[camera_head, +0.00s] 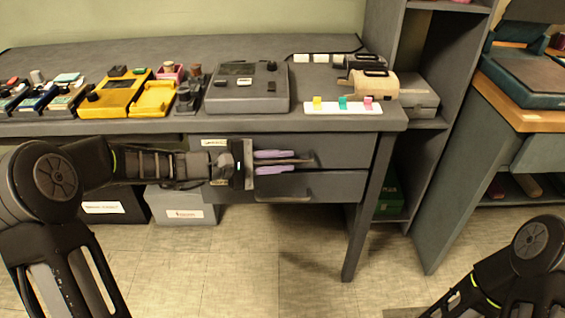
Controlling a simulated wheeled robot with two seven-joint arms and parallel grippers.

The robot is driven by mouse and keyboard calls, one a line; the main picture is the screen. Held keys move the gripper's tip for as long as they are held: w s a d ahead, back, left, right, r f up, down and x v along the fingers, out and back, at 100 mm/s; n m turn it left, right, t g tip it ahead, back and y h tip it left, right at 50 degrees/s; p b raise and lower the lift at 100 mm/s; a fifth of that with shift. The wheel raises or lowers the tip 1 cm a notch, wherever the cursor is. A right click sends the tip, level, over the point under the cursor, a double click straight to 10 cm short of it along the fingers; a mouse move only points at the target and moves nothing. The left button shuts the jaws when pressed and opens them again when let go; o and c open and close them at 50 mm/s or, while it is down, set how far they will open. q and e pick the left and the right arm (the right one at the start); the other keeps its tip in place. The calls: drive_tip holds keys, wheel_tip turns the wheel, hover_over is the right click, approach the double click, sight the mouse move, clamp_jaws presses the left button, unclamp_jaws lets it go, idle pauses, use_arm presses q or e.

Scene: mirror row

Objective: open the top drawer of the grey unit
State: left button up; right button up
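The grey unit (387,125) is a desk with two drawers under its right half. The top drawer (345,151) looks shut, its front flush under the worktop. Its dark bar handle (306,161) sticks out low on the front. My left gripper (293,162) reaches in from the left with two lavender fingers, one above the handle and one below it. The fingers are apart, with the bar between them; a small gap seems to show, and contact is not clear. My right arm (490,275) shows at the bottom right; its gripper is out of view.
The lower drawer (325,187) lies just below my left fingers. Several devices, including a grey box (247,100) and a yellow one (108,100), stand on the worktop. Storage boxes (187,208) sit underneath at left. A desk leg (366,215) stands right; floor in front is clear.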

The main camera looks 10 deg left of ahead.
use_arm(q)
drive_tip(key=shift+w+d, duration=0.1)
drive_tip(key=shift+c, duration=0.4)
clamp_jaws()
idle(1.0)
